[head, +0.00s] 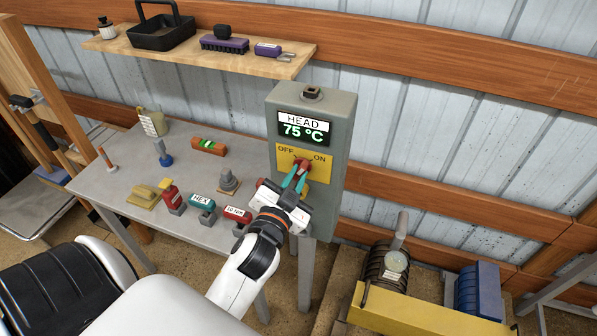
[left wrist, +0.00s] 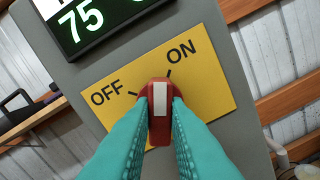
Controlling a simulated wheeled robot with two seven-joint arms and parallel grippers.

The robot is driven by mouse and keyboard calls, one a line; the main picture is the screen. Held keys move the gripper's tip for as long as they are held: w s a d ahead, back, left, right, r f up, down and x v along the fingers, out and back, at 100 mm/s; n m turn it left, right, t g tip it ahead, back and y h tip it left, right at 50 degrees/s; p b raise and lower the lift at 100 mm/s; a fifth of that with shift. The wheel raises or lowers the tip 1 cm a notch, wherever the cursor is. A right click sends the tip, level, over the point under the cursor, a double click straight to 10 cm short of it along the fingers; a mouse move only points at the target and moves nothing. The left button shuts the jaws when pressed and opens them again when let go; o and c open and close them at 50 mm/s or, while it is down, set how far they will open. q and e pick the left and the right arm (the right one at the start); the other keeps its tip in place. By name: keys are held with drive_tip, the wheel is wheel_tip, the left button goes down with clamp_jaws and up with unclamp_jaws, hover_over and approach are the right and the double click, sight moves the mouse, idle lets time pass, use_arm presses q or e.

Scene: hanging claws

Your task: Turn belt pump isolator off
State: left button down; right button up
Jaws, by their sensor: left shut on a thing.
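The grey control box (head: 341,117) stands at the back edge of the table, with a yellow plate (head: 321,170) marked OFF on the left and ON on the right. The red isolator knob (head: 303,163) with a white stripe sits on this plate; it also shows in the left wrist view (left wrist: 160,98). Its stripe points between the two marks, nearer the ON mark. My left gripper (head: 297,178) is shut on the knob, with teal fingers on both its sides. The fingers hide part of the knob's lower sides. My right gripper is not in view.
The display (head: 303,128) above the plate reads HEAD 75 °C. Labelled blocks HEX (head: 202,202) and a red one (head: 236,215) stand on the table close to my left arm. A wooden shelf (head: 203,55) hangs above. A pump-like unit (head: 388,267) is at lower right.

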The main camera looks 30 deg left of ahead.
use_arm(q)
drive_tip(key=n, duration=0.2)
drive_tip(key=shift+n, duration=0.4)
drive_tip(key=n+p, duration=0.1)
drive_tip(key=n, duration=0.1)
drive_tip(key=shift+r+n, duration=0.1)
drive_tip(key=shift+n, duration=0.3)
drive_tip(key=n, duration=0.2)
drive_tip(key=shift+n+p, duration=0.3)
drive_tip(key=shift+p, duration=0.1)
drive_tip(key=shift+n, duration=0.3)
